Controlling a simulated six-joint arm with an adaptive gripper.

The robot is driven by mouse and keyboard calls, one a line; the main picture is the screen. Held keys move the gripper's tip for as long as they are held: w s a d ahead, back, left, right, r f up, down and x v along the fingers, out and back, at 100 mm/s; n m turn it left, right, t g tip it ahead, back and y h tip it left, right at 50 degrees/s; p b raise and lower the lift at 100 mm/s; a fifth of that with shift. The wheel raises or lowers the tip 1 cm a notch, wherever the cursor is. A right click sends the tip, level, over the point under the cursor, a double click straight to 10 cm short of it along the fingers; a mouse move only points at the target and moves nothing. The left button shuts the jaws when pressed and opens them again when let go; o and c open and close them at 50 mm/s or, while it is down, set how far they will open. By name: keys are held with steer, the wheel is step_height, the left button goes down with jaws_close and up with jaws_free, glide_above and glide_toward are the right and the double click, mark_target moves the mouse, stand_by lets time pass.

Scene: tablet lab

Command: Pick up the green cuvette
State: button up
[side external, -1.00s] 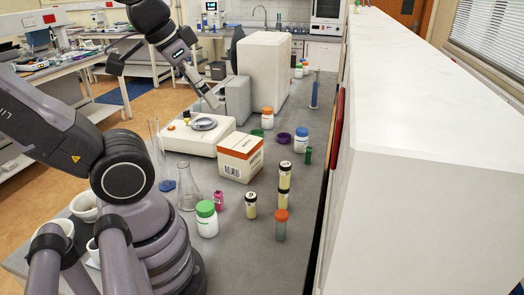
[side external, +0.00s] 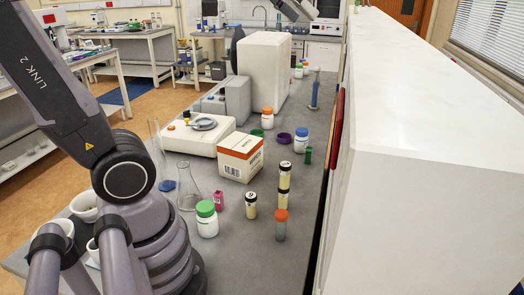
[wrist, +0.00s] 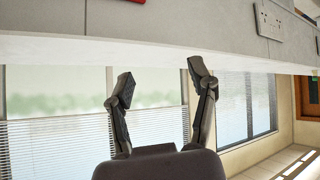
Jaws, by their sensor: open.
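The green cuvette (side external: 308,155) stands on the grey bench at its right side, beside a white bottle with a blue cap (side external: 301,140). It is small in the side view and is not in the wrist view. My gripper (wrist: 161,80) is open and empty in the wrist view, with its two fingers spread toward windows and a wall.
A cardboard box (side external: 241,157), a balance (side external: 190,138) and a flask (side external: 188,188) stand left of the cuvette. A pink cuvette (side external: 220,200), yellowish vials (side external: 251,206) and an orange-capped tube (side external: 281,226) stand nearer. A tall white block (side external: 430,170) borders the bench on the right.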

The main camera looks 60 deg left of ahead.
steer(key=w+a+r+n+t+y, duration=0.1)
steer(key=w+a+r+n+t, duration=0.2)
steer(key=w, duration=1)
steer(key=n+g+y, duration=0.3)
steer(key=n+y, duration=0.4)
steer(key=y, duration=0.4)
glide_above(309, 150)
steer(key=s, duration=0.1)
step_height(309, 150, down, 12)
steer(key=f, duration=2.6)
steer(key=d+f, duration=0.1)
steer(key=f, duration=1.2)
steer(key=shift+s+f, duration=0.1)
steer(key=shift+s, duration=0.05)
steer(key=shift+x, duration=1.1)
steer(key=shift+w+a+f+m, duration=0.25)
steer(key=shift+f+m, duration=0.05)
jaws_close()
